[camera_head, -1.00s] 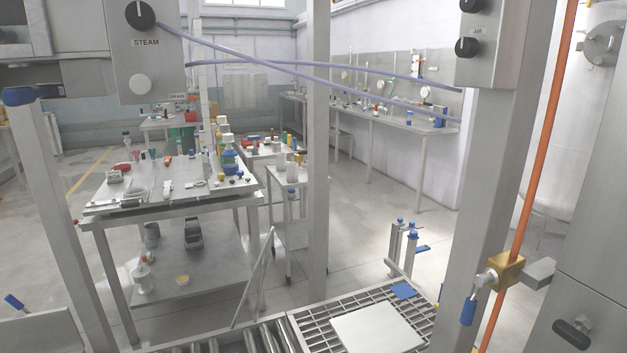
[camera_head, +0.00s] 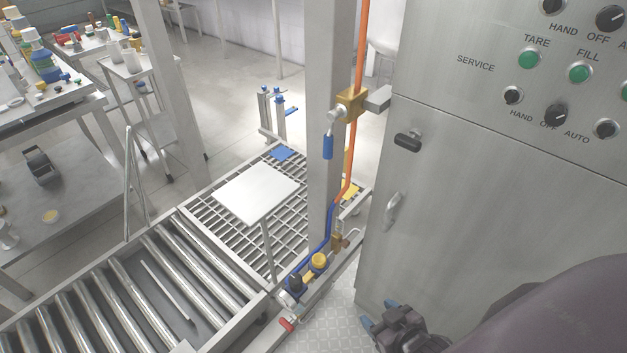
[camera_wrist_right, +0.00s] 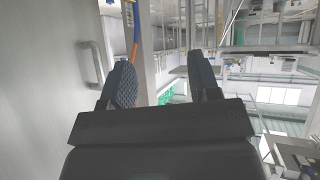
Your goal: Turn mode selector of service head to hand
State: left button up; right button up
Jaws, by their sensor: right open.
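The control panel (camera_head: 470,100) of the grey cabinet is at the upper right in the head view. Beside the SERVICE label are two green buttons, TARE (camera_head: 529,59) and FILL (camera_head: 580,73). Below them is a black mode selector knob (camera_head: 555,114) with HAND, OFF and AUTO printed under it; its pointer is too small to read surely. My right gripper (camera_head: 381,313) is low in front of the cabinet, well below and left of the knob. In the right wrist view my right gripper (camera_wrist_right: 163,82) is open and empty, fingers apart. My left gripper is not in view.
The cabinet door has a black latch (camera_head: 408,142) and a metal handle (camera_head: 393,211). Left of it stand a post with an orange hose (camera_head: 360,50) and a blue-handled valve (camera_head: 328,146). A roller conveyor (camera_head: 140,285) and grating lie further left. Floor plate between is narrow.

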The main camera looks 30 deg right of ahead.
aim_at(555, 116)
jog(key=l+z, duration=0.15)
jog(key=z, duration=2.1)
